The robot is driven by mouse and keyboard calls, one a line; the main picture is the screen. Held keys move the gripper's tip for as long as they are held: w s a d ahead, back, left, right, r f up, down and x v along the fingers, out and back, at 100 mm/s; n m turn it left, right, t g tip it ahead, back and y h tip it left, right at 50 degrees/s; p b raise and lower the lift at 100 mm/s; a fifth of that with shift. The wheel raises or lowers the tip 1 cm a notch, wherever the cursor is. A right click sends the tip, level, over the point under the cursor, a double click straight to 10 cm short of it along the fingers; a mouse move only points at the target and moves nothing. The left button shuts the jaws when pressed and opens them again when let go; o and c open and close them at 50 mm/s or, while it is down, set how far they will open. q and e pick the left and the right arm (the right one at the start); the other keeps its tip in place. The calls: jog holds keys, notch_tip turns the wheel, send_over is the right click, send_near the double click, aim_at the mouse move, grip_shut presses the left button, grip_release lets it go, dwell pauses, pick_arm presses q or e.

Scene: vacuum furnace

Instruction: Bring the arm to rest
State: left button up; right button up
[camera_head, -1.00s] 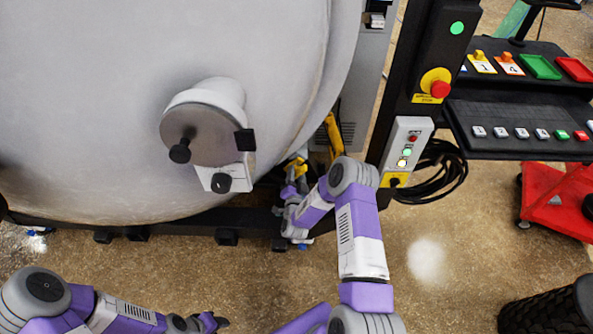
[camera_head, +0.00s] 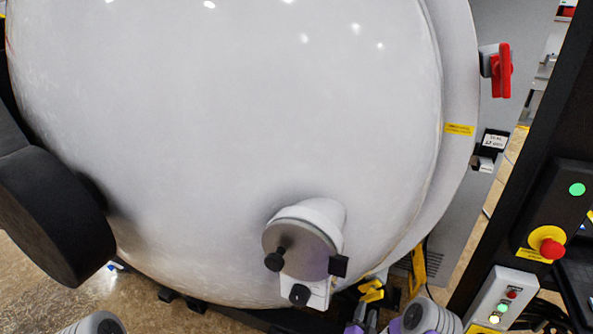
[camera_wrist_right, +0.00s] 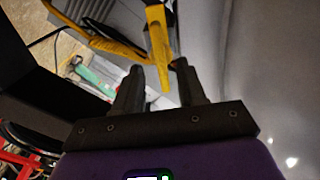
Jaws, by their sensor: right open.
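My right gripper (camera_head: 366,316) is low in the head view, partly cut off by the bottom edge, beside the furnace's lower right side. In the right wrist view its two dark fingers (camera_wrist_right: 158,67) are apart. A yellow bar (camera_wrist_right: 160,45) shows between and beyond the fingertips; I cannot tell whether they touch it. My right arm (camera_head: 424,318) shows only as a grey joint at the bottom edge. My left arm (camera_head: 92,324) shows only as a rounded grey joint; its gripper is out of view.
The large pale furnace door (camera_head: 230,130) fills most of the head view, with a round port (camera_head: 298,250) low on it. A red handle (camera_head: 502,70) is at the upper right. A control post with a red emergency button (camera_head: 547,243) stands at the right.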

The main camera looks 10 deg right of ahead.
jog(key=s+a+f+n+g+y+p, duration=0.1)
jog(key=s+a+f+n+g+y, duration=0.2)
jog(key=a+y, duration=0.25)
jog(key=s+a+f+n+g+y+p, duration=0.1)
jog(key=s+a+f+n+g+y, duration=0.2)
jog(key=a, duration=0.4)
jog(key=s+a+n+g+y, duration=0.2)
jog(key=s+a+g, duration=0.2)
jog(key=s, duration=0.5)
jog(key=s+a+n+g+y, duration=0.3)
jog(key=s+a+g, duration=0.1)
jog(key=s, duration=0.6)
jog(key=shift+a+g+p, duration=0.4)
jog(key=shift+a+p, duration=0.05)
